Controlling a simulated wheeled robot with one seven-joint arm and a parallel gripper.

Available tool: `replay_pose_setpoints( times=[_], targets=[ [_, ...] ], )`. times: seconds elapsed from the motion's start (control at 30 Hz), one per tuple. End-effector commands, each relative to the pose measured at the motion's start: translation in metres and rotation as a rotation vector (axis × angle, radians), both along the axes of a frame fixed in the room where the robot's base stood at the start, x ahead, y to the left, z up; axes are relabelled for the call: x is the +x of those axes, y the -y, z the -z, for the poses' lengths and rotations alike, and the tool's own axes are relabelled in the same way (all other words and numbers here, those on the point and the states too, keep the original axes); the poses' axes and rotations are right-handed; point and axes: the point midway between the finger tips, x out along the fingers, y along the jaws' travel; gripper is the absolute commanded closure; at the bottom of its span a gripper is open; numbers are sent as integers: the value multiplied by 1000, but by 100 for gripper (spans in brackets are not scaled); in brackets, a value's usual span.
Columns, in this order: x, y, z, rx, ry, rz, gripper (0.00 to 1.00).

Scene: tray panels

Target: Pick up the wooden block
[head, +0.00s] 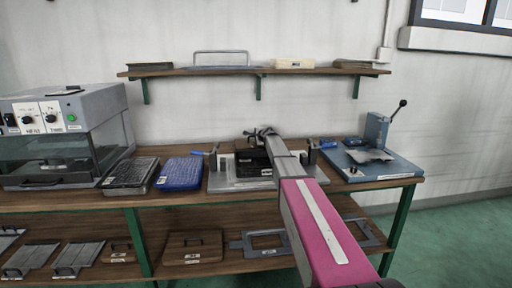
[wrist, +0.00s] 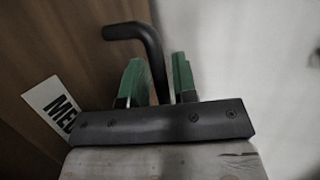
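In the wrist view my gripper (wrist: 158,80) shows two green fingers standing apart, with a bent black handle (wrist: 140,34) passing between them. I cannot tell whether the fingers press on it. A brown wooden surface (wrist: 60,45) with a white label (wrist: 50,108) beginning "ME" fills the left; I cannot tell whether it is the wooden block. In the head view my gripper (head: 259,133) is small and dark above the workbench, at the end of my pink and grey arm. A brown wooden block with a handle (head: 180,248) lies on the lower shelf, and a smaller one (head: 118,256) lies left of it.
A grey machine (head: 100,105) stands at the bench's left, beside a black tray (head: 130,174) and a blue tray (head: 180,173). A blue lever press (head: 385,168) stands right. A wall shelf (head: 225,71) runs behind. My arm hides part of the grey fixture (head: 218,183).

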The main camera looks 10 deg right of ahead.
Motion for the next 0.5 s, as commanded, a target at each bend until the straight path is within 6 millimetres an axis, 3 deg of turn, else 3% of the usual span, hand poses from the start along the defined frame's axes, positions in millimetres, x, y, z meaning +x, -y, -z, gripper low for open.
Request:
replay_pose_setpoints(
  times=[0.03,0.07,0.1,0.5],
  targets=[
    [0,0,0,0,0,0,87],
    [0,0,0,0,0,0,96],
    [0,0,0,0,0,0,100],
    [0,0,0,-4,0,-1,100]
  ],
)
